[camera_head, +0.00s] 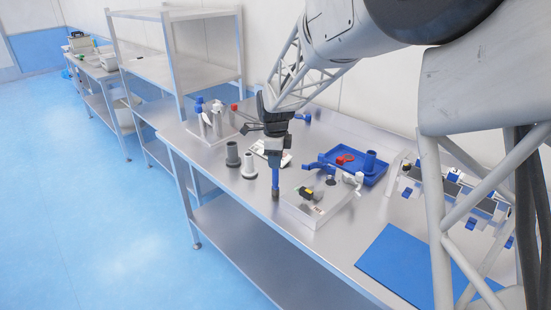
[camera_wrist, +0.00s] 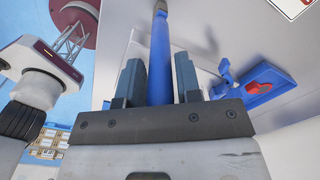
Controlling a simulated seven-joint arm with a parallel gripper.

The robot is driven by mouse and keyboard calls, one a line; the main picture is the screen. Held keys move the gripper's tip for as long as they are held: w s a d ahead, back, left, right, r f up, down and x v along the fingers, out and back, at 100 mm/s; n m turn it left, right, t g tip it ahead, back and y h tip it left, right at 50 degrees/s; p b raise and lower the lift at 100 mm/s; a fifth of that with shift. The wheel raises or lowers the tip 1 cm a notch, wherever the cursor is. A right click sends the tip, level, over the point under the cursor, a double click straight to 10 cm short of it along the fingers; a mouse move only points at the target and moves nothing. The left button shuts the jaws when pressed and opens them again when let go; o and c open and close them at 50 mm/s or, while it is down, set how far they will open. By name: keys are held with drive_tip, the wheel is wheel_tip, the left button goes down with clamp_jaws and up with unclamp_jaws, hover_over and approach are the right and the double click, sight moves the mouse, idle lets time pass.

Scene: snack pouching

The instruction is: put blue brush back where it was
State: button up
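The blue brush (camera_head: 275,176) hangs upright below my gripper (camera_head: 277,148), its dark end low over the metal table or touching it; I cannot tell which. In the wrist view, the brush's blue shaft (camera_wrist: 160,55) runs between the two grey fingers of my gripper (camera_wrist: 159,82), which are shut on it. The brush is just right of two grey cylindrical holders, a darker one (camera_head: 232,154) and a lighter one (camera_head: 249,166). Both stand upright on the table.
A blue tray (camera_head: 376,178) with a red item and a blue cup is right of the brush. A pale box (camera_head: 300,213) with small items stands nearer. A blue mat (camera_head: 390,262) lies at the front right.

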drive_tip(key=shift+o, duration=1.2)
wheel_tip(320, 180, up, 12)
drive_tip(key=shift+r, duration=0.2)
idle(0.3)
